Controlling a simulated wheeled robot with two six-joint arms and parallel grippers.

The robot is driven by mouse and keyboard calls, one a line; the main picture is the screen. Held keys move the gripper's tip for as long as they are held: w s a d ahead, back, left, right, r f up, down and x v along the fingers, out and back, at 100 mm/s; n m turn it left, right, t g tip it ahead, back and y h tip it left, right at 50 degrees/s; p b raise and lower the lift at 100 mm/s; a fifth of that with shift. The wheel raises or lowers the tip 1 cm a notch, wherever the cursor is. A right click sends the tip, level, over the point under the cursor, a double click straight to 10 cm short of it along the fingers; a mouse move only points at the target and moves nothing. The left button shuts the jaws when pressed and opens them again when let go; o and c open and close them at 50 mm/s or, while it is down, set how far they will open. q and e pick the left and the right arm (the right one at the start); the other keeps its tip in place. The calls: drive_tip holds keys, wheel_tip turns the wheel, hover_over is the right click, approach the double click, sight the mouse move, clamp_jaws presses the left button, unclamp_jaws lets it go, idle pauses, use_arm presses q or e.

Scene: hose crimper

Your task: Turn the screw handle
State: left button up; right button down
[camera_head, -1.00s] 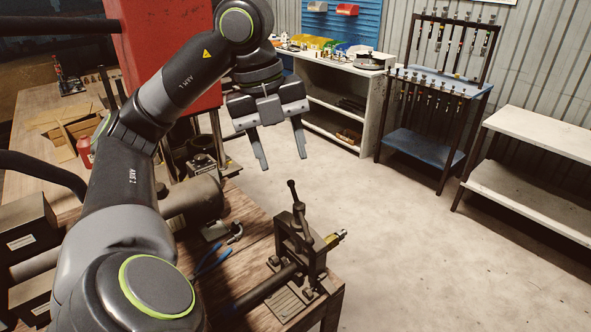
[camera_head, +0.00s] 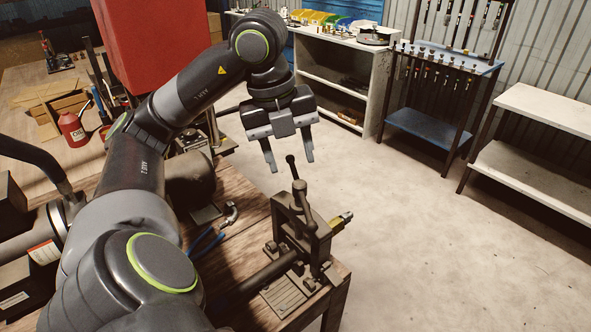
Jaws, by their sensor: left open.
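The hose crimper (camera_head: 312,238) is a dark metal frame bolted near the corner of the wooden bench. Its screw handle (camera_head: 291,168) stands up at the top as a thin dark lever with a knob end. A hose runs through the frame, with a brass-coloured fitting (camera_head: 341,221) sticking out at the right. My left gripper (camera_head: 290,165) is open and points down. In the picture its fingertips are just above and around the handle's top; I cannot tell whether they touch it or differ in depth. My right gripper is not in view.
The wooden bench (camera_head: 250,205) carries blue-handled pliers (camera_head: 207,240) left of the crimper and a red oil can (camera_head: 73,129) farther back. A red machine (camera_head: 150,40) stands behind my arm. Shelves and a blue rack (camera_head: 430,125) line the wall; the floor between is clear.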

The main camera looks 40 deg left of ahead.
sight(297, 179)
use_arm(q)
drive_tip(key=f, duration=0.4)
drive_tip(key=shift+w+d+b, duration=0.25)
drive_tip(key=shift+d+b, duration=0.05)
drive_tip(key=shift+d, duration=0.1)
drive_tip(key=shift+w+f, duration=0.15)
drive_tip(key=shift+f, duration=0.4)
clamp_jaws()
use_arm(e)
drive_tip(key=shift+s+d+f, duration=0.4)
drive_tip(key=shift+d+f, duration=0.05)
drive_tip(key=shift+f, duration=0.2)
